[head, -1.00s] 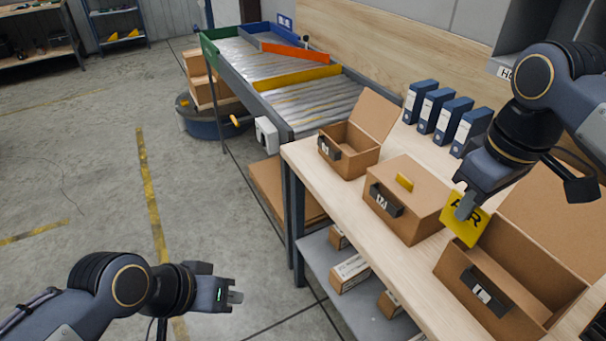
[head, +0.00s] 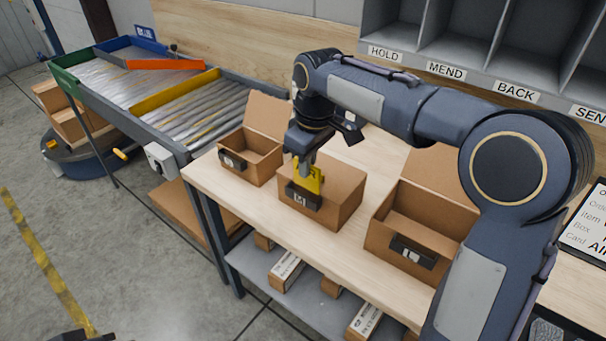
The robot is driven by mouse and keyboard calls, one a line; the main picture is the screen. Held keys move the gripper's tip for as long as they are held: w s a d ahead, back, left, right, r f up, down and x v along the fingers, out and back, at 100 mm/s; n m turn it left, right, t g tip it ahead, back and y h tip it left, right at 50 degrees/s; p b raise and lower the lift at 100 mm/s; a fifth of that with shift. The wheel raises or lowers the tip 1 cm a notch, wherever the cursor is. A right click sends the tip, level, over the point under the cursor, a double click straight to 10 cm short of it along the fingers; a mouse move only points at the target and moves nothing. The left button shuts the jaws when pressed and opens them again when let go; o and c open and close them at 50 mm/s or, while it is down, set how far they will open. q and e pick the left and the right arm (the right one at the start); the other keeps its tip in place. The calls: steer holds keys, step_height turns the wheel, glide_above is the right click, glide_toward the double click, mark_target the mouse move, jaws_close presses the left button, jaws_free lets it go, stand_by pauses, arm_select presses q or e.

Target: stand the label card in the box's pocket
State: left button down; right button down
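My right gripper (head: 305,162) is shut on the yellow label card (head: 309,181), which hangs upright below the fingers. The card is in front of the closed middle cardboard box (head: 343,197). Its lower edge is at or just over the black pocket (head: 303,197) on that box's front face; I cannot tell whether it is inside the pocket. My gripper hides part of the box top. Only a dark bit of my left arm shows at the bottom left edge, and its fingers cannot be made out.
An open box (head: 262,158) stands on the left and another open box (head: 424,222) on the right, each with a black front pocket. The wooden bench (head: 265,222) has some bare surface near its front edge. Labelled grey cubbies (head: 475,50) hang behind; an order sheet (head: 588,225) is at right.

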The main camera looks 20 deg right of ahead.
steer(key=shift+w+a+f, duration=0.1)
steer(key=shift+w+f, duration=0.15)
steer(key=shift+f, duration=0.6)
steer(key=shift+w+f, duration=0.3)
steer(key=shift+f, duration=0.5)
steer(key=shift+w+a+f, duration=0.1)
steer(key=shift+w+f, duration=0.15)
steer(key=shift+f, duration=0.6)
steer(key=shift+f, duration=0.1)
steer(key=c, duration=1.6)
jaws_free()
